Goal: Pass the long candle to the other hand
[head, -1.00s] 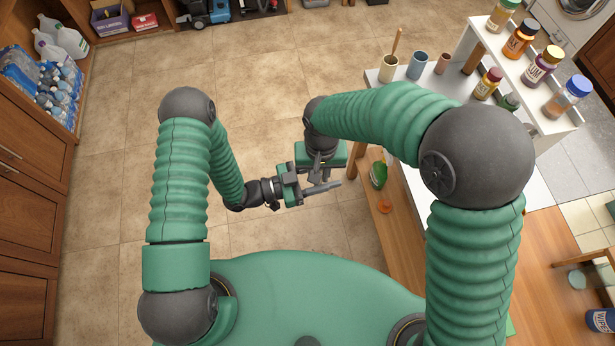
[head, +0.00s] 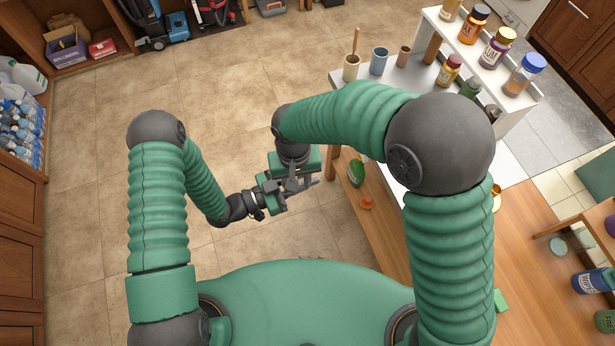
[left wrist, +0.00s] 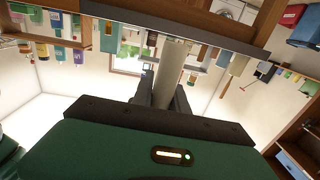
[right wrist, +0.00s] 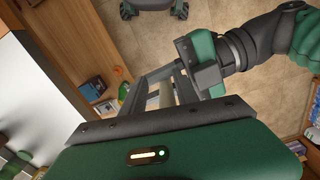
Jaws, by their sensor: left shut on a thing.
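The long candle (left wrist: 172,72) is a pale grey-beige cylinder standing out from between the fingers of my left gripper (left wrist: 165,88) in the left wrist view. My left gripper (head: 280,196) is shut on it, over the floor in front of my body. My right gripper (head: 298,184) comes down from the right, close against the left one. In the right wrist view its fingers (right wrist: 163,98) are apart, with the candle (right wrist: 166,92) between them and my left gripper just beyond. In the head view the candle is mostly hidden by the grippers.
A wooden bench (head: 385,240) with a green bottle (head: 356,173) stands right of the grippers. Behind it is a white shelf (head: 520,98) with several jars, and cups (head: 379,61). Open tiled floor (head: 100,190) lies left and ahead.

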